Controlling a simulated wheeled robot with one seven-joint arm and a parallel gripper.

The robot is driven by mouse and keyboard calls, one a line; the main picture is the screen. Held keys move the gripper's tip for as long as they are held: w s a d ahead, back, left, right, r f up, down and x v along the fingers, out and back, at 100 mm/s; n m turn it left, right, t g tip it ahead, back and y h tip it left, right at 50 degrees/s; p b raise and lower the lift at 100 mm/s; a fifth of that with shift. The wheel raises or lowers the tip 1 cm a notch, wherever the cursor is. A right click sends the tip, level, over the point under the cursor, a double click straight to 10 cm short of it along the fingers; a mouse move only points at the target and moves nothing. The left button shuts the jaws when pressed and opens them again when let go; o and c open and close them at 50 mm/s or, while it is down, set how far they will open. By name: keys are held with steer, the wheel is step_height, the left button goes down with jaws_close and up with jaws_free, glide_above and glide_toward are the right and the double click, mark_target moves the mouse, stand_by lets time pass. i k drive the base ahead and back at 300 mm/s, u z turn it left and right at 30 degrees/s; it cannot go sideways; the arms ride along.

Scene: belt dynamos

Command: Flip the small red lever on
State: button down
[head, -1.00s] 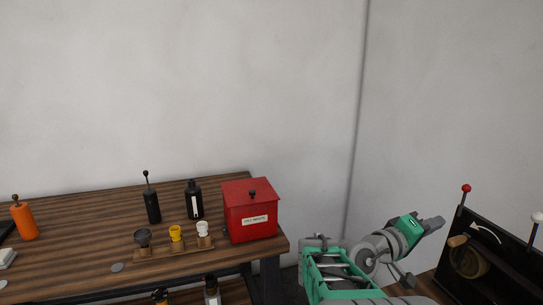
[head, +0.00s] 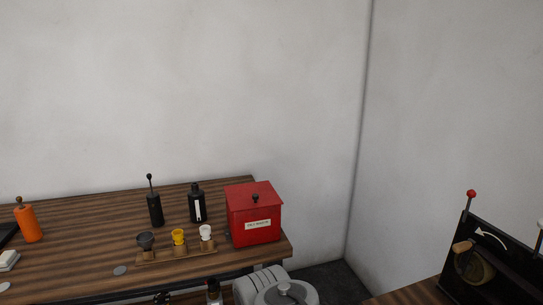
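A small lever with a red ball knob (head: 471,194) stands upright on the left end of a black panel (head: 510,262) at the right edge of the head view. The panel carries a white curved arrow and a round brass-coloured part with a wooden handle (head: 463,247). A white-knobbed lever (head: 541,224) is cut off by the right edge.
A wooden bench (head: 100,222) on the left holds a red box (head: 253,213), black bottles (head: 197,203), an orange bottle (head: 28,220) and a rack of small cups (head: 176,255). A gap with dark floor (head: 342,280) separates it from the panel's wooden table (head: 408,293).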

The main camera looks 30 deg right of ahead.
mark_target(471, 195)
steer(key=k, duration=0.5)
steer(key=z, duration=0.8)
steer(key=i, duration=0.6)
